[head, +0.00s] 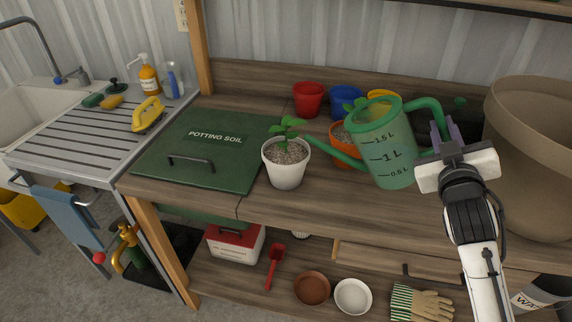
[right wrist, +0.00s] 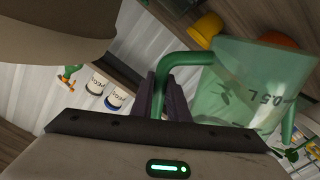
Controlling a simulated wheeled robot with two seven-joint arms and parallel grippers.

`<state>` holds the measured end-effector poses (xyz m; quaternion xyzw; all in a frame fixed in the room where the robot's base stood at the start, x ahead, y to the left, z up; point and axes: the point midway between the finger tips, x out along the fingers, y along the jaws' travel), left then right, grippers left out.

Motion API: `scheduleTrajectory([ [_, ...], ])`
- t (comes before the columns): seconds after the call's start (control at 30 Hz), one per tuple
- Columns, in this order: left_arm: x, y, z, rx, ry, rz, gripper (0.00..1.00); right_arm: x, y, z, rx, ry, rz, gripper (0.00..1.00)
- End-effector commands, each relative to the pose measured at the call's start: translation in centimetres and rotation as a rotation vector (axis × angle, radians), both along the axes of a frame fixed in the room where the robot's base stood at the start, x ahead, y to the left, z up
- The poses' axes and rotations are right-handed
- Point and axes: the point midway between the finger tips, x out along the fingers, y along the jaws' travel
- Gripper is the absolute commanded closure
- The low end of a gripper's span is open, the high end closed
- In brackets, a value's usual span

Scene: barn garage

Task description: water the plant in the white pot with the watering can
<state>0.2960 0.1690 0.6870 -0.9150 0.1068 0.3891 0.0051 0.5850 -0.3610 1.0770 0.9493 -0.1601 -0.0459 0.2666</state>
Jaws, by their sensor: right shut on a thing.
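The white pot (head: 285,174) stands on the wooden bench and holds a small green plant (head: 286,133) in pale gravelly soil. The green translucent watering can (head: 390,153), with litre marks on its side, is right of the pot. Its spout (head: 338,154) points left toward the plant, with the tip near the pot's rim; I see no water coming out. My right gripper (head: 441,141) is shut on the can's handle. In the right wrist view the handle (right wrist: 180,62) runs between the jaws and the can body (right wrist: 245,90) is beside them. My left gripper is not in view.
A red pot (head: 308,98), a blue pot (head: 346,98) and an orange pot (head: 345,150) stand behind the can. A large beige pot (head: 530,160) is close right of my gripper. The potting soil lid (head: 190,140) lies left. A shelf below holds small pots and gloves (head: 420,303).

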Motion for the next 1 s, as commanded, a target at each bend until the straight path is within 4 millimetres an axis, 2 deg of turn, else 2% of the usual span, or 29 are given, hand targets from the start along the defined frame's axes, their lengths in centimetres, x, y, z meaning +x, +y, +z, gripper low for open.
scheduleTrajectory([
  [0.63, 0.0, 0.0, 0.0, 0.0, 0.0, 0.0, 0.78, 0.3, 1.0, 3.0, -0.084, 0.017, 0.002, 1.0],
  [1.0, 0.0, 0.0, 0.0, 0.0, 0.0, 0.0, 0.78, 0.4, 1.2, 3.4, -0.1, 0.024, 0.001, 1.0],
])
